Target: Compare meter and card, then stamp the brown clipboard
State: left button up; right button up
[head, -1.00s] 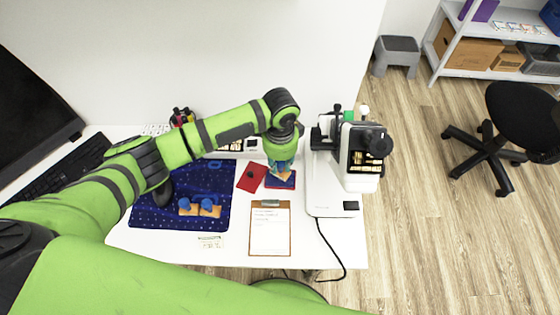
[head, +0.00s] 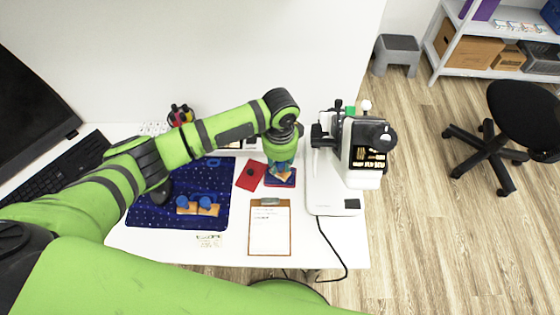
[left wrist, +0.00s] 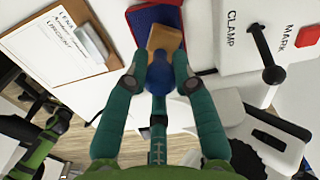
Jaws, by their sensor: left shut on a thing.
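My left gripper (head: 283,163) is shut on a stamp with a wooden block (left wrist: 167,40) and a blue knob (left wrist: 158,88). The stamp is over the dark blue, red-rimmed pad (head: 280,181); I cannot tell if it touches. The pad also shows in the left wrist view (left wrist: 153,14). The brown clipboard (head: 253,240) lies in front of the pad, with a white sheet under its clip. A small printed card (head: 209,241) lies left of it. The white machine (head: 325,185), right of the pad, has a small dark display (head: 352,204); its reading is illegible.
A wooden holder (head: 187,211) with two blue-knobbed stamps sits on the blue mat (head: 150,212). A red lid (head: 251,176) lies beside the pad. A black cable (head: 330,250) runs off the table's front edge. A keyboard (head: 60,165) is at the left.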

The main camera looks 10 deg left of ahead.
pick_arm(q)
jog(key=shift+f, duration=0.25)
jog(key=shift+f, duration=0.25)
dwell(0.3)
dwell(0.8)
jog(key=shift+s+f, duration=0.1)
jog(key=shift+f, duration=0.05)
dwell(1.0)
notch_tip(320, 180, up, 7)
jog(key=p, duration=0.8)
jog(key=shift+r, duration=0.2)
jog(key=shift+f, duration=0.1)
dwell(0.5)
